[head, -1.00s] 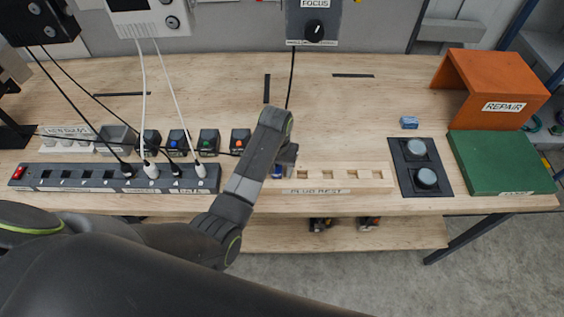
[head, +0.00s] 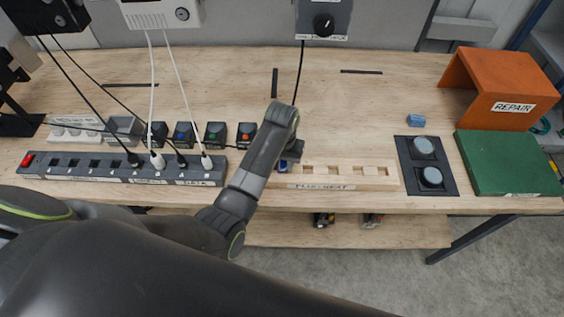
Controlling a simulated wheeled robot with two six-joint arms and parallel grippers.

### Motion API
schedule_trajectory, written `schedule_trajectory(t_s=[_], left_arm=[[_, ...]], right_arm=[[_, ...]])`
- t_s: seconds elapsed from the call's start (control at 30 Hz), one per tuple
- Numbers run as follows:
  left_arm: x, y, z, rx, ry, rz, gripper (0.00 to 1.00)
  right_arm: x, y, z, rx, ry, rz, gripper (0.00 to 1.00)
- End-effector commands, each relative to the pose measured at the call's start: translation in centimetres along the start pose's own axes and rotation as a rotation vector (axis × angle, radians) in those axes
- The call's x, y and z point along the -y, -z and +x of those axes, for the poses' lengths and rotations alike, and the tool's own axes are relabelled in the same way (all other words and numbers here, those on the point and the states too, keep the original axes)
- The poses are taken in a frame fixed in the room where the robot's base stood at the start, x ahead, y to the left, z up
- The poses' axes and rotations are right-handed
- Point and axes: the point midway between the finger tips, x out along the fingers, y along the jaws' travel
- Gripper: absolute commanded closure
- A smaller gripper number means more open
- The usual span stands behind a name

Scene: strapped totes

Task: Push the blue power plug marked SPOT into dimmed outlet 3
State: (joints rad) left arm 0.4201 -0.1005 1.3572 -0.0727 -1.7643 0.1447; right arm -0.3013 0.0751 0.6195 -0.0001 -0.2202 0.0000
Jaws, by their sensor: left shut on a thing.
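A small blue plug (head: 283,167) is at the left end of the wooden plug rest (head: 340,186). My left gripper (head: 289,158) points down there and is shut on it; the wrist hides most of plug and fingers. I cannot tell whether the plug is still seated in its slot, and no SPOT mark is legible. The grey power strip (head: 40,176) lies to the left along the front of the table, with a red switch at its left end. Empty sockets show on its left half, and several plugs stand in its right half. Outlet numbers are unreadable. My right gripper is not in view.
Several small dark boxes with coloured tops (head: 215,133) stand behind the strip. Cords hang from the white box (head: 160,14) and a black box (head: 45,14). A blue block (head: 416,120), a black panel with two round buttons (head: 427,193) and a green board (head: 508,165) are right.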

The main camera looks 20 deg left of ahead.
Motion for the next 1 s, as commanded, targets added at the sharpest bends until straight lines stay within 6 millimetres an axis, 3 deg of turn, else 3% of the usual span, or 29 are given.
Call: schedule_trajectory(t_s=[1.0], left_arm=[[0.0, 0.0, -5.0, -0.001, 0.000, 0.000, 0.98]], right_arm=[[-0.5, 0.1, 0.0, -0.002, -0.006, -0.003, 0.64]])
